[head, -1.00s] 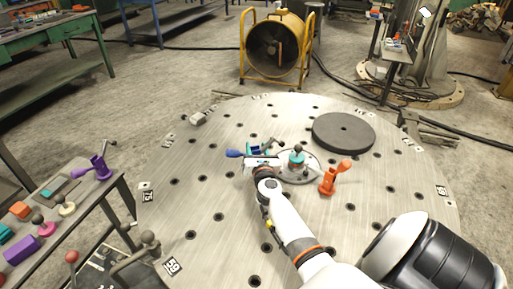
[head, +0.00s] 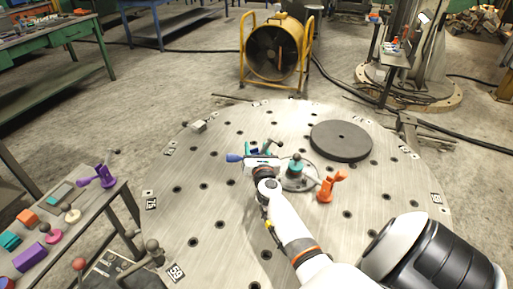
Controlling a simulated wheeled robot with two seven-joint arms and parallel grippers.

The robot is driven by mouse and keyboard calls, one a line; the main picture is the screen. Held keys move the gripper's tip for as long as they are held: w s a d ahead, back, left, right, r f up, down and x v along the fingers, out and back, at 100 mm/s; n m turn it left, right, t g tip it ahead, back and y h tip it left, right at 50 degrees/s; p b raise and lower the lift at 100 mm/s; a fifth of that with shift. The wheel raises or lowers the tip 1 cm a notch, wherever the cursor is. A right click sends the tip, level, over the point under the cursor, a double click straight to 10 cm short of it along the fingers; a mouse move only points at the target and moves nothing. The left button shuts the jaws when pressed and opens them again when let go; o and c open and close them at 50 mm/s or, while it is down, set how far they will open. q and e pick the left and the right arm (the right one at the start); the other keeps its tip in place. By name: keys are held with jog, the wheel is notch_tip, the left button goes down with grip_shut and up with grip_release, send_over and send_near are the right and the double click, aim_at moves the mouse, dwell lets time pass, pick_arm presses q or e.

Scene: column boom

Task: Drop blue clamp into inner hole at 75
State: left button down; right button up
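The blue clamp (head: 234,157) shows as a blue end poking out left of my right gripper (head: 262,162), beyond the middle of the round steel table (head: 215,222). The rest of it is hidden behind the gripper, so I cannot tell whether the fingers are closed on it. A bit of teal and a dark lever show just behind the gripper. The table has many dark holes; the 75 label (head: 151,203) is at its left edge. The inner hole at 75 is not clearly singled out. My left gripper is not in view.
Right of the gripper stand a teal clamp (head: 296,168) on a central round plate and an orange clamp (head: 326,188). A dark disc (head: 340,141) lies at the back right. A side bench at left holds a purple clamp (head: 103,176). The table's left part is mostly clear.

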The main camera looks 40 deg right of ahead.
jog(key=o, duration=0.4)
jog(key=shift+r, duration=0.1)
jog(key=shift+c, duration=0.2)
jog(key=shift+s, duration=0.1)
jog(key=v, duration=1.1)
jog(key=shift+s+a, duration=0.3)
